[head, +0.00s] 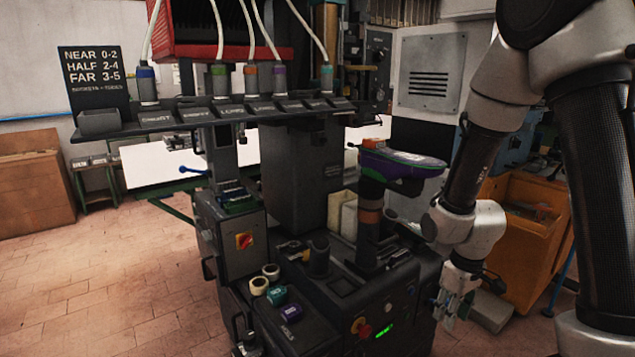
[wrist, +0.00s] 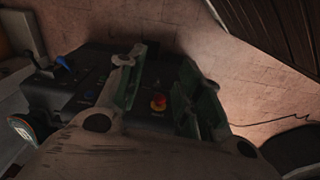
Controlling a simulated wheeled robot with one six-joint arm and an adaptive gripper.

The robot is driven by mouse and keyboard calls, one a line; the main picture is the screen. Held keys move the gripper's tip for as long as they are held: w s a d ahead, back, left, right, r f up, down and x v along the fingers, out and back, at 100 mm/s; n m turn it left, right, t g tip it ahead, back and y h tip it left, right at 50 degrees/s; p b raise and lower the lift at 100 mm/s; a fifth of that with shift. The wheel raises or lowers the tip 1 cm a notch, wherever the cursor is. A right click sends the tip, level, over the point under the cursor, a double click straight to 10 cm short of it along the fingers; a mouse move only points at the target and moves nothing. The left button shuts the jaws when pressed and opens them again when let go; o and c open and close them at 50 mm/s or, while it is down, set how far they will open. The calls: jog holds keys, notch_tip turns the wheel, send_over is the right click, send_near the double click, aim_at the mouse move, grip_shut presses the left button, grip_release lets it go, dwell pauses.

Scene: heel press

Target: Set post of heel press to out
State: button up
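The heel press (head: 300,180) stands in the middle of the head view. Its post (head: 370,218) is a dark upright column with an orange-brown band, and a purple and green shoe-shaped piece (head: 400,160) sits on top. My gripper (head: 455,306) is low at the right of the press's front panel, apart from the post. In the wrist view my gripper (wrist: 158,95) has its two green-padded fingers spread with nothing between them. The post cannot be made out in the wrist view.
A blue-ended lever (head: 193,170) sticks out at the press's left. Several rolls and coloured cylinders (head: 268,287) lie on the front left ledge. An orange cabinet (head: 525,220) stands right. The floor at left is clear.

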jog(key=s+d+r+m+t, duration=0.1)
jog(key=s+r, duration=0.3)
jog(key=r, duration=0.5)
jog(key=s+d+r+m+t, duration=0.1)
jog(key=s+d+r+m, duration=0.1)
jog(key=s+r, duration=0.3)
jog(key=s+d+r+m+t, duration=0.1)
jog(key=s+r, duration=0.4)
jog(key=r, duration=0.8)
jog(key=shift+s+d+m+t, duration=0.2)
jog(key=shift+d+m+t, duration=0.2)
jog(key=shift+d+m, duration=0.45)
jog(key=shift+a, duration=0.1)
